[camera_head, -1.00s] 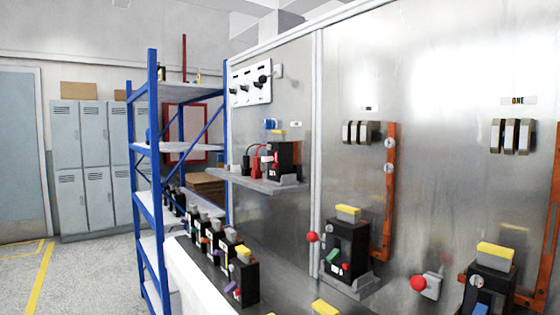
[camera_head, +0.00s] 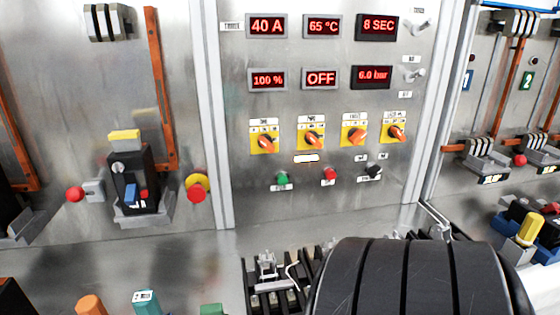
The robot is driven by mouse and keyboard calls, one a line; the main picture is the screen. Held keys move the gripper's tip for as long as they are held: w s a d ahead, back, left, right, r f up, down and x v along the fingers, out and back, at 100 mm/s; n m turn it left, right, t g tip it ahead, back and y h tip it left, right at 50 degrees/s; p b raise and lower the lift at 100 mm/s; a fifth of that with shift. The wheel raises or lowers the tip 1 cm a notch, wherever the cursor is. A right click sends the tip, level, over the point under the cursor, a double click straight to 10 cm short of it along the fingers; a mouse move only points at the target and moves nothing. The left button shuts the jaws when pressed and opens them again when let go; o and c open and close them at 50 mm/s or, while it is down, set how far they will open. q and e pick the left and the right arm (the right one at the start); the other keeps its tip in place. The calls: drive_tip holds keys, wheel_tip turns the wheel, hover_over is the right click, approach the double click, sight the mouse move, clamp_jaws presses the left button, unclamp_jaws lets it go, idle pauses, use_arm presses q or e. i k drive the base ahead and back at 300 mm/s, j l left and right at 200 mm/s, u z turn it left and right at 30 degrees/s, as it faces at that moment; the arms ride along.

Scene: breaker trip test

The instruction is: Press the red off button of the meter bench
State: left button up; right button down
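The meter bench panel (camera_head: 345,125) is a metal board in the middle of the head view. A small red button (camera_head: 330,174) sits low on it, between a green button (camera_head: 282,178) on its left and a black knob (camera_head: 374,171) on its right. The labels near them are too small to read. Above are several yellow rotary switches (camera_head: 313,140) with orange knobs. The displays read 40 A, 65 °C, 8 SEC, 100 %, OFF (camera_head: 321,78) and 6.0 bar. Neither of my grippers can be made out, and nothing is seen touching the red button.
A larger red mushroom button on yellow (camera_head: 196,189) is on the left panel, beside a black breaker (camera_head: 134,182). A large black ribbed shape (camera_head: 410,280) fills the bottom right foreground. Dark comb-like parts with a white cable (camera_head: 291,275) lie left of it.

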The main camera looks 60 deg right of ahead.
sight(330, 174)
drive_tip(key=z, duration=2.45)
